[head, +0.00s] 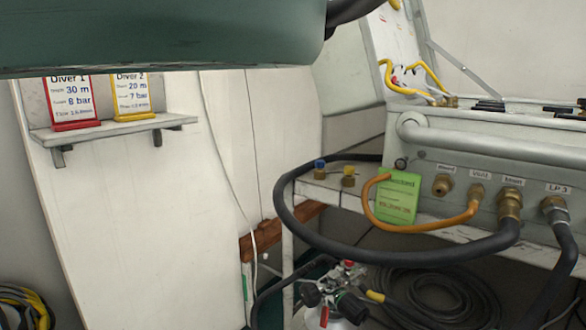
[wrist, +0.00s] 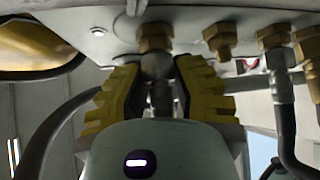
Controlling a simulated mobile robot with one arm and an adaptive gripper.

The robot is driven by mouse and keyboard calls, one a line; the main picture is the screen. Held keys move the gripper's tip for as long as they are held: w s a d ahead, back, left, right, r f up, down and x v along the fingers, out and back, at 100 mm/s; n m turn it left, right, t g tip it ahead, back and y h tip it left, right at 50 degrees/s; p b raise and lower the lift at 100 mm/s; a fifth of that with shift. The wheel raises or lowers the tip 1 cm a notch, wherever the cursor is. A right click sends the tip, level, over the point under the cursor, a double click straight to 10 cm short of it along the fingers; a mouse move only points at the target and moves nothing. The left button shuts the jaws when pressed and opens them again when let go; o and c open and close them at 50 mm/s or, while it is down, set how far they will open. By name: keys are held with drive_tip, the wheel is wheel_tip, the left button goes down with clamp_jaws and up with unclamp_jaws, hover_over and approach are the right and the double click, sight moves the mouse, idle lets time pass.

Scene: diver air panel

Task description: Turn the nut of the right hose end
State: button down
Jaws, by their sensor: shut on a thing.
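In the wrist view my gripper (wrist: 158,78) has its two yellow stepped fingers on either side of a metallic nut (wrist: 156,64). The nut sits below a brass fitting (wrist: 154,38) on the panel, and a dark hose (wrist: 161,98) runs down from it between the fingers. My gripper is shut on this nut. My gripper does not show in the head view. There, a silver hose end (head: 555,208) with a black hose sits under the LP 3 label, near the right edge. I cannot tell which hose end in the head view, if any, is the gripped one.
A brass hose end (head: 510,205) with a thick black hose and an orange hose (head: 425,228) sit farther left on the panel. A green tag (head: 397,197) hangs there. In the wrist view another hose end (wrist: 276,58) stands right of the fingers, past a brass fitting (wrist: 220,40).

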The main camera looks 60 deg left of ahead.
drive_tip(key=n+g+y, duration=0.2)
drive_tip(key=n, duration=0.1)
drive_tip(key=n+g+y+p, duration=0.1)
drive_tip(key=n+g+y, duration=0.1)
drive_tip(key=n+g, duration=0.1)
drive_tip(key=shift+r+n, duration=0.2)
drive_tip(key=shift+n, duration=0.6)
drive_tip(key=n+g+y+p, duration=0.1)
drive_tip(key=n+g+p, duration=0.1)
drive_tip(key=n+g, duration=0.3)
drive_tip(key=shift+a+n, duration=0.1)
drive_tip(key=shift+n, duration=0.8)
drive_tip(key=n+g, duration=0.2)
drive_tip(key=shift+a+f+n+g, duration=0.1)
drive_tip(key=shift+n+g, duration=0.2)
drive_tip(key=shift+n, duration=0.1)
drive_tip(key=shift+f+n+g+h+p, duration=0.1)
drive_tip(key=shift+n+g+h+p, duration=0.4)
drive_tip(key=shift+n+g+h, duration=0.65)
drive_tip(key=shift+f+n, duration=0.1)
drive_tip(key=shift+n, duration=0.45)
drive_tip(key=c, duration=0.8)
unclamp_jaws()
drive_tip(key=shift+o, duration=0.4)
